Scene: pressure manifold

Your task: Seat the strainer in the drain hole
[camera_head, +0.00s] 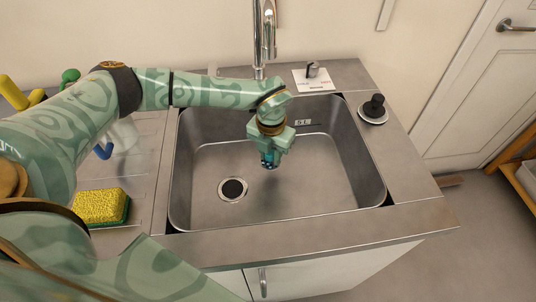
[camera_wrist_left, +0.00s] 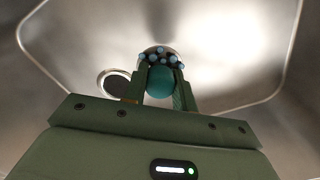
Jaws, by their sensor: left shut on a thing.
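The drain hole (camera_head: 233,189) is a dark round opening with a pale metal ring in the sink floor, left of the middle. It also shows in the left wrist view (camera_wrist_left: 117,84), partly hidden by my left gripper. My left gripper (camera_head: 271,154) hangs over the basin, right of and beyond the drain hole in the head view. It is shut on the strainer (camera_head: 269,165), a dark rounded piece with light blue dots. In the left wrist view the strainer (camera_wrist_left: 160,54) shows a teal knob between the fingers. The strainer is apart from the hole. My right gripper is not seen.
The steel basin (camera_head: 340,165) is otherwise clear. A faucet (camera_head: 263,35) stands behind it. A black-knobbed disc (camera_head: 373,109) sits on the right counter, and a small white card (camera_head: 312,80) lies at the back. A yellow-green sponge (camera_head: 101,206) lies on the left side.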

